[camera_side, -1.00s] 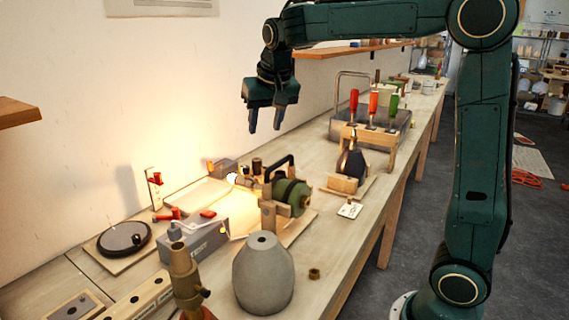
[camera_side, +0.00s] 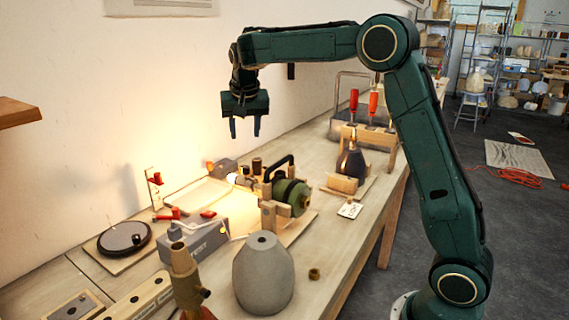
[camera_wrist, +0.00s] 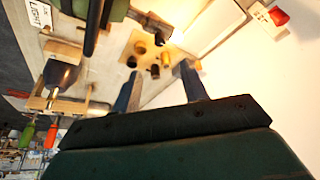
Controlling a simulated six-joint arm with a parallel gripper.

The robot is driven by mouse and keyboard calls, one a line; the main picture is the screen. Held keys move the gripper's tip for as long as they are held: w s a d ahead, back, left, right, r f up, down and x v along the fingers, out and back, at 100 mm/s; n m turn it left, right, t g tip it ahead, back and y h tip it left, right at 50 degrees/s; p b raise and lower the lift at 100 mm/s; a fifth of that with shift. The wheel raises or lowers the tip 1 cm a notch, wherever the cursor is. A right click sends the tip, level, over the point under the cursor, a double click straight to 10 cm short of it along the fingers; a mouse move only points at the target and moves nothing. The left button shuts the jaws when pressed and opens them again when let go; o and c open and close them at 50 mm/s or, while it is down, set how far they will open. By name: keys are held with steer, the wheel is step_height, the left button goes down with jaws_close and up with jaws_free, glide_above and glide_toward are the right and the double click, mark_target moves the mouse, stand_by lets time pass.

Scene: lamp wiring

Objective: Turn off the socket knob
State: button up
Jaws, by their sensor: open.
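My gripper (camera_side: 245,131) is open and empty, pointing down high above the bench behind the green cylindrical device (camera_side: 291,194). In the wrist view its two fingers (camera_wrist: 160,82) are spread apart, with several small brass and dark cylinders (camera_wrist: 154,60) on a pale board below and beyond them. A lit bulb (camera_side: 232,178) glows beside the device, lower than my gripper. A white plate with a red part (camera_side: 155,187) stands upright near the wall; a red piece on a white plate also shows in the wrist view (camera_wrist: 278,16). I cannot make out which part is the socket knob.
A grey box (camera_side: 203,240), a round dark disc (camera_side: 124,238) and a grey vase-like body (camera_side: 263,275) stand at the front. A wooden rack (camera_side: 366,138) with coloured-handled tools stands to the right. The wall is close behind my gripper.

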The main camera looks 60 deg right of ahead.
mark_target(246, 167)
steer(key=x, duration=1.3)
steer(key=shift+f, duration=0.1)
jaws_close()
